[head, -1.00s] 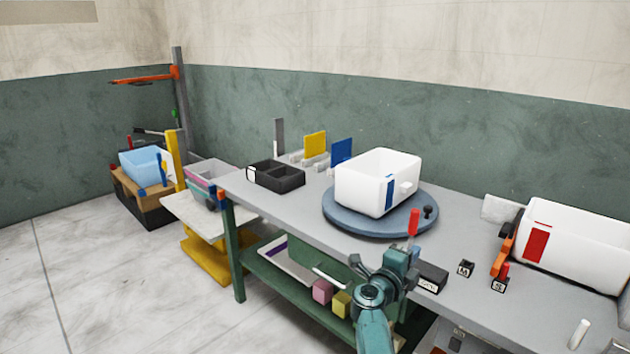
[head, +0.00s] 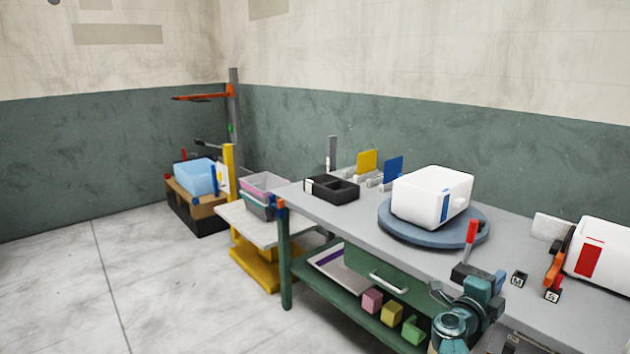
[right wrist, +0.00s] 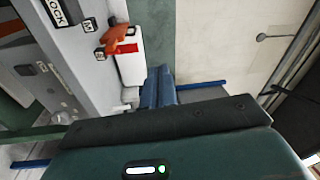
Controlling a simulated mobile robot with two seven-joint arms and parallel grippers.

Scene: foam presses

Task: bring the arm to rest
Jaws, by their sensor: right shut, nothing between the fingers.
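My right gripper (head: 496,282) is in the head view at the lower right, in front of the table's near edge, on my teal arm. In the right wrist view its blue fingers (right wrist: 158,88) are together with nothing between them. The fingers appear apart from everything on the grey table (head: 345,220). My left gripper is in neither current view.
A white bin (head: 420,205) stands on a blue turntable (head: 400,232). A red-handled tool (head: 471,232) and a black block (head: 470,272) are near my right gripper. Another white bin (head: 605,250) lies at the right. The floor at left (head: 150,300) is clear.

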